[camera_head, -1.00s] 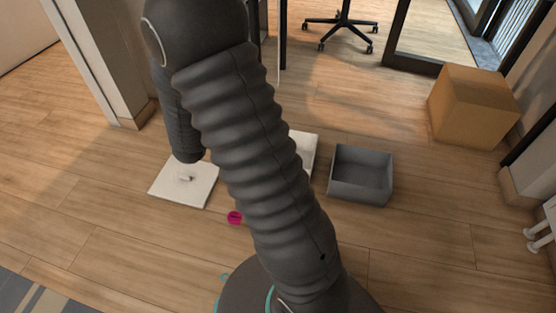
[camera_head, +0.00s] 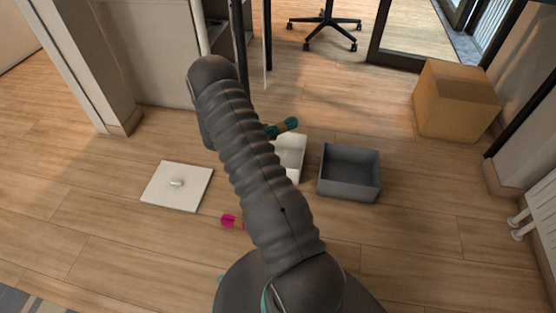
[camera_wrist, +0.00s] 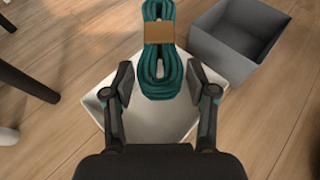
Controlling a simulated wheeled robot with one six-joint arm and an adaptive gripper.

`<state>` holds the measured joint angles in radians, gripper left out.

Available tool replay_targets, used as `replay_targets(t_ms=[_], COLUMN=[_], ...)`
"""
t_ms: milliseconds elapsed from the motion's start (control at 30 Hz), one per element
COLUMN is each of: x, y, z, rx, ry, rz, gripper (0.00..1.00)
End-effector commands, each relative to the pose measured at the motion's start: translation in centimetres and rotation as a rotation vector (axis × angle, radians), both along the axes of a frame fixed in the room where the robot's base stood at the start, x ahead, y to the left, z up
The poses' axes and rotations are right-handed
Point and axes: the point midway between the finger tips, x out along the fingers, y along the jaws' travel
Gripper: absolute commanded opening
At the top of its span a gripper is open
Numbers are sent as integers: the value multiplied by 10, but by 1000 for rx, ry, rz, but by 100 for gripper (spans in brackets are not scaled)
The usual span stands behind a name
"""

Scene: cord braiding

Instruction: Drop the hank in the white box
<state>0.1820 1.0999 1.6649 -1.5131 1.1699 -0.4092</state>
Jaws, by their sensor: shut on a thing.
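The hank (camera_wrist: 160,50) is a looped teal cord with a brown band around its middle. My gripper (camera_wrist: 160,80) is shut on it, one finger on each side of its near end. The white box (camera_wrist: 150,124) is open and lies below the gripper and the near end of the hank in the wrist view; the far end reaches out past its rim. In the head view the hank (camera_head: 286,127) shows beside my arm, by the far edge of the white box (camera_head: 291,158). My arm hides the gripper and part of the box there.
An open grey box (camera_head: 348,175) stands just right of the white box. A white lid with a knob (camera_head: 177,186) lies on the floor to the left. A pink object (camera_head: 230,221) is partly behind my arm. A cardboard box (camera_head: 457,100) stands at the right.

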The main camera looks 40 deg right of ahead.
Motion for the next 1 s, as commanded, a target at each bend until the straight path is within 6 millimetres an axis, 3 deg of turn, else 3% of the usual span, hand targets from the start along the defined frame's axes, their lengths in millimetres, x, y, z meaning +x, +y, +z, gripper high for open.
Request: replay_targets(t_ms=[600, 967, 1000], x=[0, 0, 0], y=[0, 0, 0], z=[-55, -59, -59], rx=[1, 1, 1], ry=[1, 0, 0], rz=[0, 1, 1], gripper=[20, 20, 62])
